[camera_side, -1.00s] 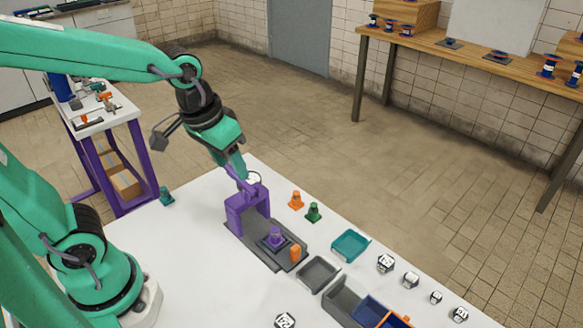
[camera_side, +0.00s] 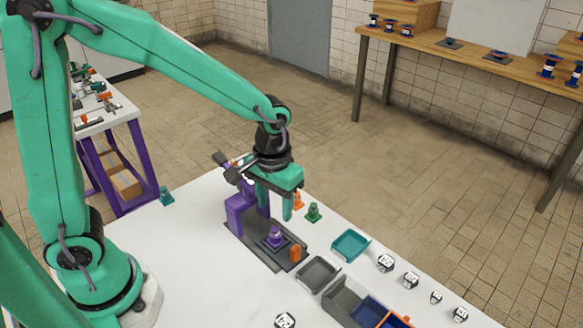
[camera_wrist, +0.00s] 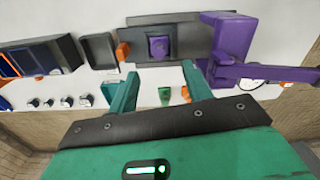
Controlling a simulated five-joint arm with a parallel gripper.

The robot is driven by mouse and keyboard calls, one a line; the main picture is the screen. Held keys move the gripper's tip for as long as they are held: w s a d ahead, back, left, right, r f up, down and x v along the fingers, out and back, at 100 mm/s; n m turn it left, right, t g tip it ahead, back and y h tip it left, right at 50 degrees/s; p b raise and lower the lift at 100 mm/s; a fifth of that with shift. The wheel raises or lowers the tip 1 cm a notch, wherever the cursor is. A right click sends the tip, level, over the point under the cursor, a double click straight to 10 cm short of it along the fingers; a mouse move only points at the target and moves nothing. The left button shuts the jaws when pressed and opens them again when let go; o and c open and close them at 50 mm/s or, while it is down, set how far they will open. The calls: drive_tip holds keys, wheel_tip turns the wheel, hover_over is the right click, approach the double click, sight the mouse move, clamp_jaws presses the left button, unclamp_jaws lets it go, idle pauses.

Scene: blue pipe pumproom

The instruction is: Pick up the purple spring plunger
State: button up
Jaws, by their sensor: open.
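The purple spring plunger (camera_side: 275,237) stands upright on a dark grey fixture plate (camera_side: 262,257), beside a purple stand (camera_side: 236,213). In the wrist view the plunger (camera_wrist: 159,47) shows just beyond the fingertips, roughly centred between them. My gripper (camera_side: 276,208) is open and empty, held above the table behind the plunger in the side view. Its two teal fingers also show wide apart in the wrist view (camera_wrist: 159,72). The gripper is apart from the plunger, and nothing hides the plunger in either view.
A green plunger (camera_side: 313,212) and a partly hidden orange plunger (camera_side: 298,200) stand near my gripper. An orange piece (camera_side: 295,252) is close beside the purple plunger. Grey (camera_side: 318,271) and teal (camera_side: 350,245) trays lie to the right.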

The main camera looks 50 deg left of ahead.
sight(275, 229)
drive_tip(key=shift+f, duration=0.1)
drive_tip(key=shift+f, duration=1.2)
drive_tip(key=shift+f, duration=0.1)
drive_tip(key=shift+s+f, duration=0.15)
drive_tip(key=shift+f, duration=2.35)
clamp_jaws()
drive_tip(key=shift+r, duration=0.15)
